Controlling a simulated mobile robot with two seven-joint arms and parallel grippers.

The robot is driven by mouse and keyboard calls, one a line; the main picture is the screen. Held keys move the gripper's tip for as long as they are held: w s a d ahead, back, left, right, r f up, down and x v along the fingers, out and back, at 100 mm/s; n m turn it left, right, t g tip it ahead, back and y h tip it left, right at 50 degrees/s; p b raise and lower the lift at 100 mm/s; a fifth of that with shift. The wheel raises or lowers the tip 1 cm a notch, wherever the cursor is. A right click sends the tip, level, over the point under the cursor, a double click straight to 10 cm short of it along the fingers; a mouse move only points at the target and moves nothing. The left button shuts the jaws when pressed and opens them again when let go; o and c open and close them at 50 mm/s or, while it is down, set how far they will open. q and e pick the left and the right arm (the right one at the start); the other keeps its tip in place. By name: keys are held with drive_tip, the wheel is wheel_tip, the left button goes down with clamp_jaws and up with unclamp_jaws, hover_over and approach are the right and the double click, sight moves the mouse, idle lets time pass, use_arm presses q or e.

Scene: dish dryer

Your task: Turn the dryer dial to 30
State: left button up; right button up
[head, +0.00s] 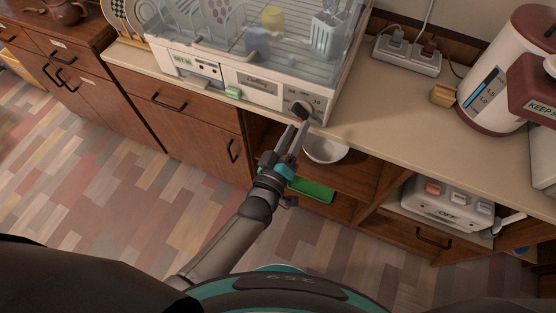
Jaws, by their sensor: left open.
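The dish dryer (215,75) stands on the counter at the upper middle, with a clear cover over dishes and cups. Its black dial (300,109) sits at the right end of the white front panel, with small markings around it. My left gripper (299,124) reaches up from below, its open fingertips at the dial's lower side. I cannot tell whether the fingers touch the dial. The fingers hide part of the dial's lower edge, and the pointer's setting is too small to read. My right gripper is not in view.
A white bowl (325,149) and a green item (312,189) are in the open shelf below. A power strip (406,55), a small wooden block (443,95) and a kettle (505,75) stand on the counter (385,110) to the right.

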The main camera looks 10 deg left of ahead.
use_arm(q)
drive_tip(key=p+v, duration=0.1)
drive_tip(key=v, duration=1.1)
drive_tip(key=shift+s, duration=0.3)
drive_tip(key=shift+a, duration=0.1)
drive_tip(key=s+a+f+m+g+y, duration=0.1)
drive_tip(key=s+a+f+m+g, duration=0.3)
drive_tip(key=f, duration=0.8)
drive_tip(key=s+a+f+m+g+y, duration=0.1)
drive_tip(key=s+a+f+g+y, duration=0.3)
drive_tip(key=f, duration=0.8)
drive_tip(key=s+a+f+m+g, duration=0.1)
drive_tip(key=s+a+f+g, duration=0.2)
drive_tip(key=s, duration=0.6)
drive_tip(key=s+a+f+m+g, duration=0.1)
drive_tip(key=s+a+f+g, duration=0.2)
drive_tip(key=s, duration=0.6)
wheel_tip(320, 180, down, 3)
drive_tip(key=shift+a+f+m+g+y+b, duration=0.1)
drive_tip(key=shift+a+m+g+y+b, duration=0.25)
drive_tip(key=shift+g, duration=0.75)
